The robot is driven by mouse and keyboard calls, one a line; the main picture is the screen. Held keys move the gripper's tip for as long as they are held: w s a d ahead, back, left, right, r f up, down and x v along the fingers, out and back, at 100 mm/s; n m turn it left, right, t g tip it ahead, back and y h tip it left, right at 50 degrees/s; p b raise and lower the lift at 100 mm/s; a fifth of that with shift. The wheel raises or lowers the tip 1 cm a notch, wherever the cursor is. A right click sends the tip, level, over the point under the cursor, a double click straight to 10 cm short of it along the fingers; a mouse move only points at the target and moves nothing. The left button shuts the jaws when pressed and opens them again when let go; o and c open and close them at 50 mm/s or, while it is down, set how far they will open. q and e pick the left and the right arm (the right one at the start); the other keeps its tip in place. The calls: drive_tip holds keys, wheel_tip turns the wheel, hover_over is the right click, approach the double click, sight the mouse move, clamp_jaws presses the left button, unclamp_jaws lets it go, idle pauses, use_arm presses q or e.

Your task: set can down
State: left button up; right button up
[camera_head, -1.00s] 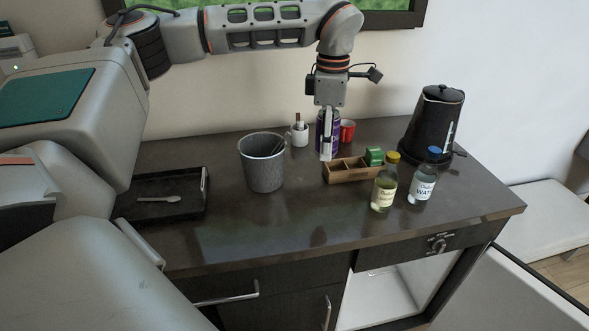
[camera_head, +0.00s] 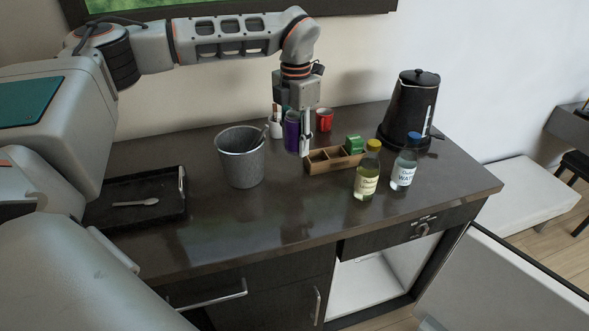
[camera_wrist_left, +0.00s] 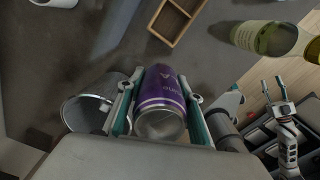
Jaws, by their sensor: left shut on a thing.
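A purple can (camera_head: 291,131) with a silver end is in my left gripper (camera_head: 303,142), which points down over the dark counter. In the left wrist view the can (camera_wrist_left: 166,92) sits between the two fingers of the left gripper (camera_wrist_left: 160,106), which press on its sides. The can is behind and left of the wooden divided box and right of the bin. I cannot tell whether its base touches the counter (camera_head: 275,225). What seems to be my right gripper (camera_wrist_left: 284,112) shows at the right of the left wrist view, fingers apart and empty.
A grey bin (camera_head: 240,160), a white cup (camera_head: 276,127), a red mug (camera_head: 324,120) and a wooden box (camera_head: 322,163) stand close around the can. Two bottles (camera_head: 367,172) (camera_head: 404,168) and a black kettle (camera_head: 410,108) are to the right. A black tray (camera_head: 165,212) is left. The counter's front is clear.

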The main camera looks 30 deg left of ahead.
sight(296, 179)
use_arm(q)
wheel_tip(296, 179, down, 9)
drive_tip(key=shift+f, duration=0.1)
idle(0.4)
drive_tip(key=shift+f, duration=0.1)
drive_tip(key=o, duration=1.3)
drive_tip(key=shift+c, duration=0.2)
